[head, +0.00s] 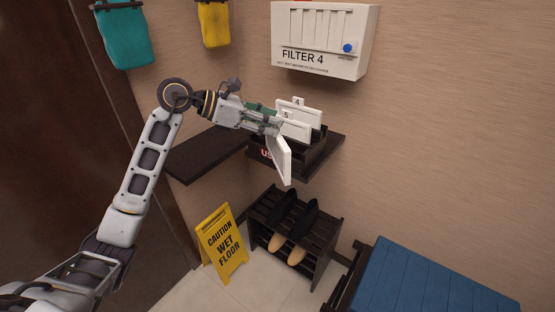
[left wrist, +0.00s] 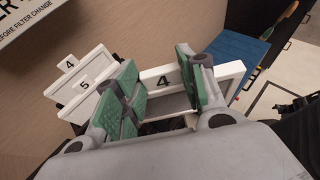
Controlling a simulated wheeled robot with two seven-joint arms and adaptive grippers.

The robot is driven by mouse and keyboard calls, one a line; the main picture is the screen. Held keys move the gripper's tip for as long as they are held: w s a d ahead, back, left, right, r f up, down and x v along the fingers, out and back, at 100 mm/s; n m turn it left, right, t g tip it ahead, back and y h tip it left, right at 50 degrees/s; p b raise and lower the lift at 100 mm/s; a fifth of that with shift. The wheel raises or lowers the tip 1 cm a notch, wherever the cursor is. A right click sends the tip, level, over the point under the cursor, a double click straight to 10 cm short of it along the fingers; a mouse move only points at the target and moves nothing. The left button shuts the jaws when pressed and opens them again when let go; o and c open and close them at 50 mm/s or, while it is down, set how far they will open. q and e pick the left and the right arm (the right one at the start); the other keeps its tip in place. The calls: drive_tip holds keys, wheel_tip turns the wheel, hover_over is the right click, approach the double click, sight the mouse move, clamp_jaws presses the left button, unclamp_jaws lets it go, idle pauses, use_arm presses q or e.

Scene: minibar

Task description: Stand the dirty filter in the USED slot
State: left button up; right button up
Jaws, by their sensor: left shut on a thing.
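My left gripper (head: 270,122) is shut on a white-framed filter (head: 284,162), which hangs tilted in front of the dark rack (head: 311,158). In the left wrist view this filter (left wrist: 228,74) bears a 4 and shows grey mesh between the green finger pads. Two more white-framed filters stand upright in the rack, one marked 4 (head: 308,112) and one marked 5 (head: 297,131). A label starting "US" (head: 266,154) shows on the rack's front; the held filter and gripper hide the rest of it and the slot behind. My right gripper is not in view.
A white wall unit marked FILTER 4 (head: 318,60) hangs above the rack. A dark shelf (head: 207,154) lies left of it. Below are a shoe rack (head: 322,246), a yellow wet-floor sign (head: 222,243) and a blue-topped bench (head: 425,280).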

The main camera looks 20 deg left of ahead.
use_arm(q)
drive_tip(key=w+r, duration=0.1)
drive_tip(key=w+d+r, duration=0.1)
drive_tip(key=r, duration=0.1)
drive_tip(key=r+b, duration=0.1)
drive_tip(key=shift+w+d+r, duration=0.15)
drive_tip(key=shift+w+r, duration=0.25)
drive_tip(key=w+a+f+n+t+y, duration=0.2)
drive_tip(key=w+n+y, duration=0.1)
drive_tip(key=w, duration=0.3)
drive_tip(key=w+a+f+n+t+y+b, duration=0.1)
drive_tip(key=w+a+f+n+t+y, duration=0.1)
drive_tip(key=w, duration=0.4)
drive_tip(key=f+n+t+y, duration=0.1)
drive_tip(key=n, duration=0.1)
drive_tip(key=shift+w+a+n+y, duration=0.15)
drive_tip(key=shift+w+n+y, duration=0.15)
drive_tip(key=shift+w, duration=0.1)
drive_tip(key=shift+f, duration=0.15)
